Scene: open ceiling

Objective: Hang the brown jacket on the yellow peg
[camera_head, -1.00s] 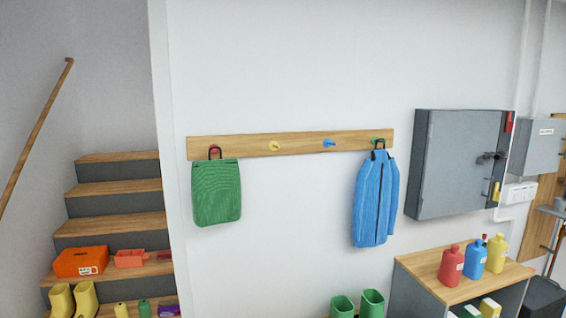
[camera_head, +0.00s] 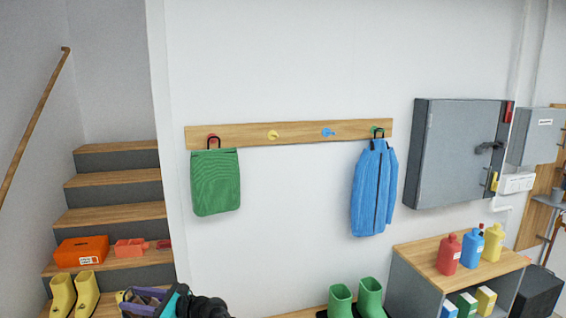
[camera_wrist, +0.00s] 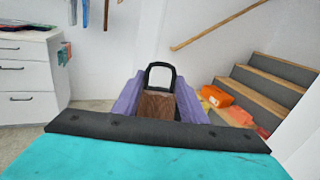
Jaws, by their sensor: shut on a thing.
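The yellow peg (camera_head: 273,134) is on a wooden rail on the wall, second from the left, with nothing hanging on it. My gripper (camera_wrist: 157,100), with purple fingers, is shut on the brown jacket (camera_wrist: 157,106) in the wrist view. The jacket's black hanging loop stands up above the fingers, and most of the jacket is hidden. In the head view my gripper (camera_head: 138,298) is at the bottom edge, well below and left of the yellow peg.
On the rail (camera_head: 230,134), a green cloth item (camera_head: 215,183) hangs from the red peg and a blue jacket (camera_head: 373,190) from the green peg. The blue peg (camera_head: 328,132) is empty. Stairs (camera_head: 115,190) are at left, a grey cabinet (camera_head: 455,155) at right.

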